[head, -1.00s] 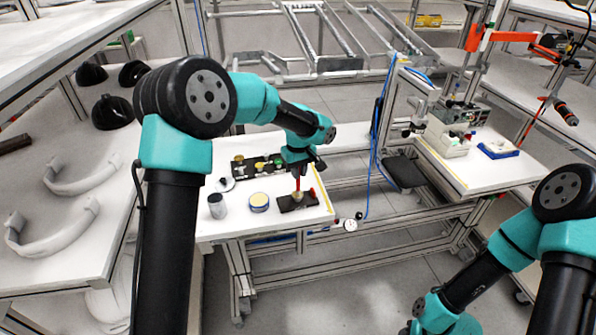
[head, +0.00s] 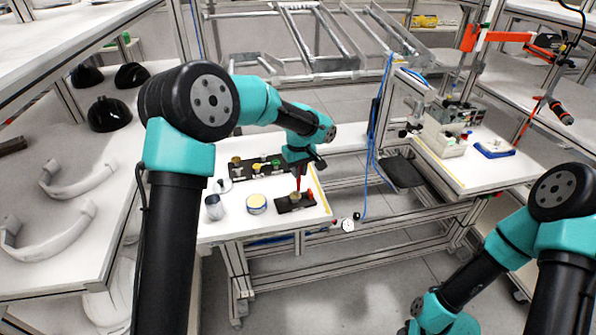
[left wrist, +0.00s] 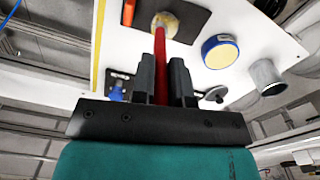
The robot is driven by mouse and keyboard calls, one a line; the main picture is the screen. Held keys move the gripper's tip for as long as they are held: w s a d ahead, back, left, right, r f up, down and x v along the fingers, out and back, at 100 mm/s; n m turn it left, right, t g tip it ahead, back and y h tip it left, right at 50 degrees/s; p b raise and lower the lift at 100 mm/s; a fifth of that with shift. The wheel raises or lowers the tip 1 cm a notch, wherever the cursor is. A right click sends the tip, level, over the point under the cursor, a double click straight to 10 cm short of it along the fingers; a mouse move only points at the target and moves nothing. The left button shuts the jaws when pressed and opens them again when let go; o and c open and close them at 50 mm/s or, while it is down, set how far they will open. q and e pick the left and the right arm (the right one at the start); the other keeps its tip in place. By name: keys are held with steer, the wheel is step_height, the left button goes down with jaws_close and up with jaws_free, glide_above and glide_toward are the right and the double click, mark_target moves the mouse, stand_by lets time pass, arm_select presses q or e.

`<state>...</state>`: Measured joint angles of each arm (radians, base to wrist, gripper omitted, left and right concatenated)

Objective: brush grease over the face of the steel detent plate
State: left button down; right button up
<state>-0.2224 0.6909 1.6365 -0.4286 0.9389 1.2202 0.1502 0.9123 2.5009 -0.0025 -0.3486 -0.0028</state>
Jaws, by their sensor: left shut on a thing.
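The dark detent plate (head: 283,206) lies flat near the front right of the white bench. My left gripper (head: 299,171) is above it, pointing down, shut on the red handle of the brush (head: 299,184). In the left wrist view the fingers (left wrist: 160,75) grip the red handle (left wrist: 160,48), and the tan bristle head (left wrist: 166,22) meets or hovers just over the plate (left wrist: 196,15); contact is hard to tell. A round tin (head: 257,204) with a yellow top stands left of the plate, also in the left wrist view (left wrist: 220,51). My right gripper is out of view.
A grey cylinder (head: 214,207) stands left of the tin. A dark tray with coloured knobs (head: 245,172) lies behind. A small red object (head: 310,195) is right beside the plate. The bench's right edge is close. A second bench (head: 455,172) stands to the right.

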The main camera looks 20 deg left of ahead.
arm_select(q)
steer(key=shift+w+a+r, duration=0.1)
steer(key=shift+w, duration=0.25)
stand_by(0.6)
steer(key=shift+w+a, duration=0.35)
steer(key=shift+a, duration=0.15)
stand_by(0.6)
steer(key=shift+s+a, duration=0.3)
steer(key=shift+a, duration=0.3)
stand_by(0.6)
steer(key=shift+s, duration=0.15)
steer(key=shift+s+a, duration=0.1)
steer(key=shift+s, duration=0.1)
stand_by(0.3)
steer(key=shift+s, duration=0.35)
stand_by(0.5)
steer(key=shift+s+d, duration=0.2)
steer(key=shift+d, duration=0.1)
steer(key=shift+s+d, duration=0.1)
steer(key=shift+d, duration=0.2)
stand_by(0.7)
steer(key=shift+d, duration=0.35)
